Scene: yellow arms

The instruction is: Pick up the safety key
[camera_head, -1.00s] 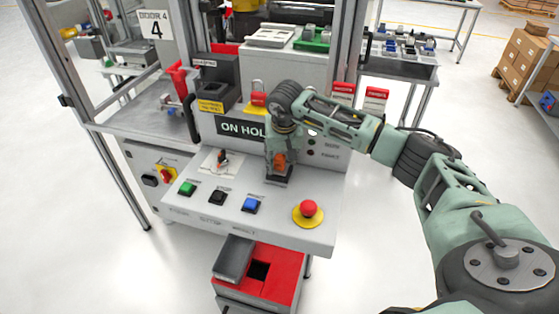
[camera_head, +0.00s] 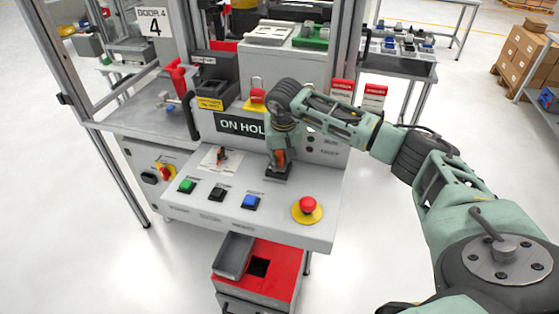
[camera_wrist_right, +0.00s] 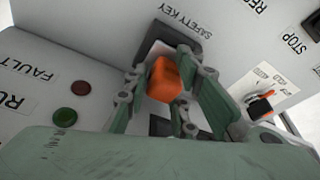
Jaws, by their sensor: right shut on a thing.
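The safety key shows as an orange block (camera_wrist_right: 163,80) between my right gripper's fingers in the right wrist view. My right gripper (camera_wrist_right: 160,100) is shut on it. The dark holder (camera_wrist_right: 176,36) beside the "SAFETY KEY" label is just beyond the key. I cannot tell whether the key's lower end is still in the holder. In the head view my right gripper (camera_head: 277,163) points down over the sloped grey panel, and its fingers mostly cover the key. My left gripper is not in view.
The panel has a green button (camera_head: 187,187), a black button (camera_head: 217,194), a blue button (camera_head: 250,202) and a red emergency stop (camera_head: 307,205). A selector switch (camera_head: 221,155) is left of the gripper. An "ON HOLD" sign (camera_head: 240,127) stands behind.

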